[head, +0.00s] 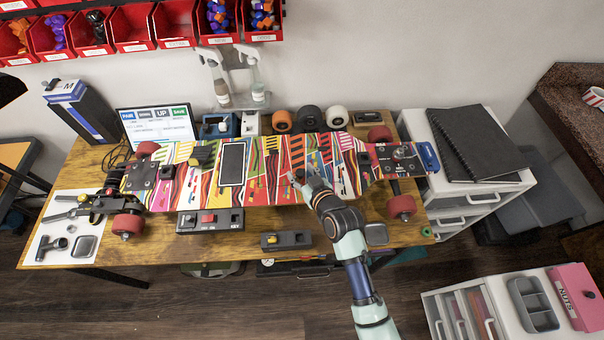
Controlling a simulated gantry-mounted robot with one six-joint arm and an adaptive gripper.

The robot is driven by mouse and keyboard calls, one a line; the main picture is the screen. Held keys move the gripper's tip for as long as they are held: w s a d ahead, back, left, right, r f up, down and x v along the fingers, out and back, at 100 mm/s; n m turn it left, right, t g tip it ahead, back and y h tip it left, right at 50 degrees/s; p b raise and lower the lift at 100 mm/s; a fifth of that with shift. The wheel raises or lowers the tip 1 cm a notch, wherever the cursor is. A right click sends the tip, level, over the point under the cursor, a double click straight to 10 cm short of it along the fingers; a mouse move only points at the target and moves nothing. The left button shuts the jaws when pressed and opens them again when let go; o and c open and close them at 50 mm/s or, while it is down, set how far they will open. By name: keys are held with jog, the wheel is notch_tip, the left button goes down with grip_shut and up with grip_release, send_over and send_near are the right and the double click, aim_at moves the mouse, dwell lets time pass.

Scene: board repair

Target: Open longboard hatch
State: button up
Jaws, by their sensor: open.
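The longboard (276,170) lies upside down across the wooden table, its striped, brightly coloured underside up and its dark red wheels at both ends. A dark rectangular panel with a pale rim (232,164) sits left of the deck's middle; it may be the hatch, and it looks flush with the deck. My gripper (299,177) is over the right half of the deck, to the right of that panel. It is open and nothing shows in it. Its fingertips are small and dark here, and I cannot tell whether they touch the deck.
A grey device with a red switch (209,221) and a smaller grey device (286,240) lie along the table's front. Tools lie on a white mat (52,247) at left. Loose wheels (309,118) and a lit screen (158,125) stand behind the board. A white drawer unit (450,150) adjoins at right.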

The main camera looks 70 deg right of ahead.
grip_shut()
dwell(0.4)
